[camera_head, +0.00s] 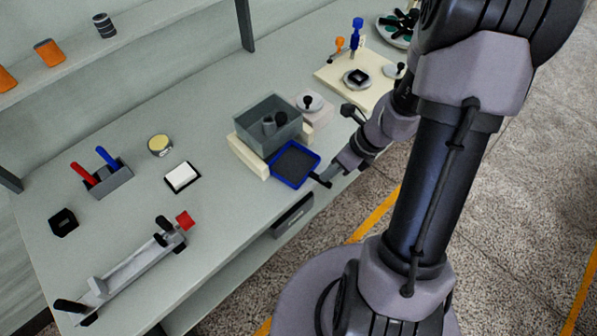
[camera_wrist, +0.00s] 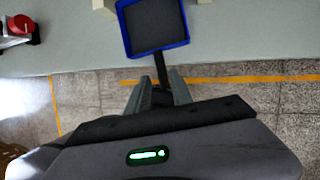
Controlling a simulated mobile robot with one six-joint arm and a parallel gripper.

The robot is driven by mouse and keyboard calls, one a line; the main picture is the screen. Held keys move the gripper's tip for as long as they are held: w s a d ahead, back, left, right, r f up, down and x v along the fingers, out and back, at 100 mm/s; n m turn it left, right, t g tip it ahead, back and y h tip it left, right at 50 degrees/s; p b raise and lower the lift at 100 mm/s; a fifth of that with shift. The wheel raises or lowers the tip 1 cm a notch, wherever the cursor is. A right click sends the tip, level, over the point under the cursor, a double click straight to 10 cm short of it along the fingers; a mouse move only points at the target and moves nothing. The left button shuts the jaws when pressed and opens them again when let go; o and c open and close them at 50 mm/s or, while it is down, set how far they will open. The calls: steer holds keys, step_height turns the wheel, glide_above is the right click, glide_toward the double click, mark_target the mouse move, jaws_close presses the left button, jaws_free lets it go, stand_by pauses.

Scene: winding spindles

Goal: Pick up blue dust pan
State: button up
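The blue dust pan (camera_head: 294,165) has a blue rim and a dark inside. It lies at the table's front edge, against the grey bin. In the wrist view its pan (camera_wrist: 154,28) is at the top, with its dark handle (camera_wrist: 161,70) running down between my fingers. My gripper (camera_wrist: 160,82) is at the handle, one finger on each side. It also shows in the head view (camera_head: 328,177), just right of the pan. The fingers stand apart, but whether they press on the handle cannot be told. The handle's end is partly hidden among the fingers.
The grey bin (camera_head: 268,124) stands just behind the pan, on a cream base (camera_head: 247,157). Open floor lies in front of the table.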

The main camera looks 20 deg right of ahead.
mark_target(305, 171)
steer(key=b+x, duration=0.2)
steer(key=x, duration=0.3)
steer(key=shift+d, duration=0.1)
steer(key=shift+r, duration=0.1)
steer(key=shift+c, duration=0.5)
jaws_close()
stand_by(0.6)
